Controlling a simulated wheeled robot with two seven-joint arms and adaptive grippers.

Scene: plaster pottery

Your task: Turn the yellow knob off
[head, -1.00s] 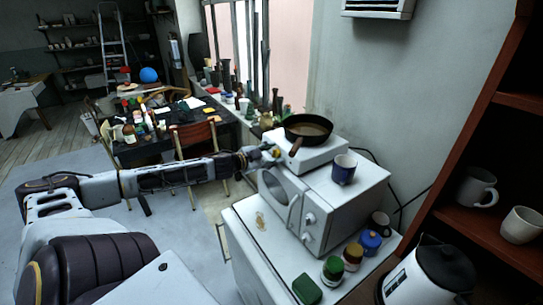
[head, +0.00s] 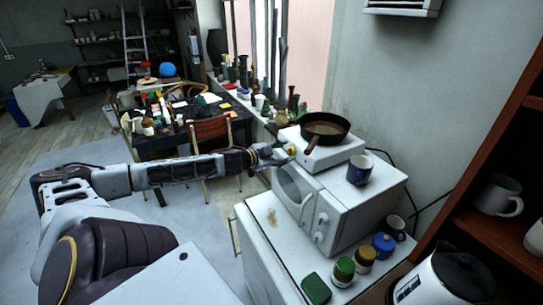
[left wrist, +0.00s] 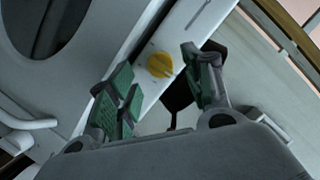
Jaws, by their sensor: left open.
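The yellow knob (head: 291,149) is on the front of the white hot plate (head: 338,156), which sits on the microwave (head: 352,207). My left gripper (head: 281,156) is just in front of the knob. In the left wrist view the knob (left wrist: 159,65) shows on the white front panel, between the green-padded fingers of my open left gripper (left wrist: 163,76). The fingers are apart, one on each side of the knob; whether they touch it I cannot tell. A dark pan (head: 325,126) rests on the hot plate. My right gripper is not in view.
Several jars, including a blue one (head: 383,245), stand on the white cabinet top right of the microwave. A kettle (head: 443,280) is at the lower right. A chair (head: 212,139) stands behind my left arm.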

